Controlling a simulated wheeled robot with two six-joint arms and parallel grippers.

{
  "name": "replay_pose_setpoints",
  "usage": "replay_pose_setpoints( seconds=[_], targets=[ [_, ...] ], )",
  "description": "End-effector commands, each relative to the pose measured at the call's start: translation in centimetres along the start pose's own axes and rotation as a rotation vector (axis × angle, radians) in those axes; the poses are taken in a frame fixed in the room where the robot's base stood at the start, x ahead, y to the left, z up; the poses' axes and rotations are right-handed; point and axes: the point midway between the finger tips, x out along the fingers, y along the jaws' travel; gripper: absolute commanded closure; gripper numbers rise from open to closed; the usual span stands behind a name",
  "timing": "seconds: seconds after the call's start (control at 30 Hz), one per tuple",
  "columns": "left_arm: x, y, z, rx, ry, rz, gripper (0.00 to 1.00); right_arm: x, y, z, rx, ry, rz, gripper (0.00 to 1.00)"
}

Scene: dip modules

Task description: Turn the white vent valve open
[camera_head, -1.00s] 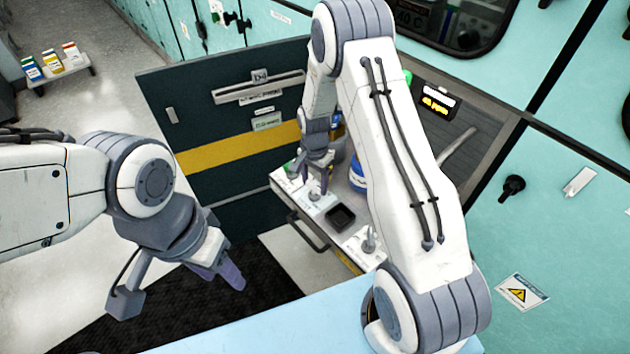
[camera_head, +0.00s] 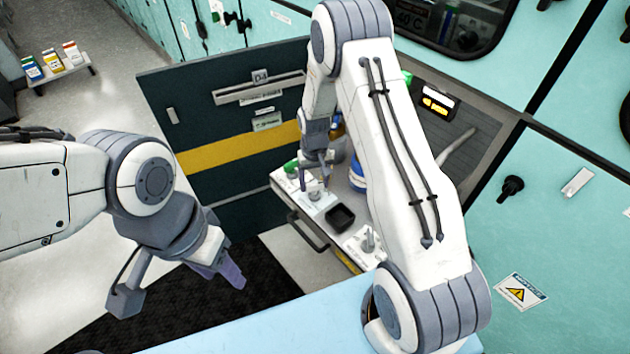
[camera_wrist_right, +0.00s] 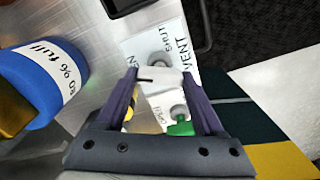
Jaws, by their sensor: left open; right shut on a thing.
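The white vent valve (camera_wrist_right: 160,76) sits on a white label plate (camera_wrist_right: 150,45) marked VENT and SHUT in the right wrist view. My right gripper (camera_wrist_right: 158,80) is shut on its white handle, with a finger at each end. A dark mark shows near the handle's left end. In the head view my right gripper (camera_head: 316,176) is down over the plate (camera_head: 318,203), and its fingers hide most of the valve. My left gripper (camera_head: 230,272) is open and empty, over the dark floor mat, apart from the valve.
A green-handled valve (camera_wrist_right: 180,127) stands close to the vent valve. A blue container (camera_wrist_right: 42,85) is beside my right gripper. A black square tray (camera_head: 341,217) and another metal fitting (camera_head: 369,240) are on the bench. A dark open door panel (camera_head: 220,130) stands behind.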

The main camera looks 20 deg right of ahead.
Motion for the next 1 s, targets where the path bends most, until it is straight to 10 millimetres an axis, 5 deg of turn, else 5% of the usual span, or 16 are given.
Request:
replay_pose_setpoints(
  seconds=[0.5, 1.0],
  targets=[
    [-0.17, 0.01, -0.01, 0.000, 0.000, 0.000, 0.50, -0.15, -0.03, -0.25, -0.375, 0.007, 0.001, 0.86],
    [-0.20, 0.01, -0.01, 0.000, 0.000, 0.000, 0.50, -0.17, -0.03, -0.30, -0.469, 0.009, 0.001, 0.86]
  ],
)
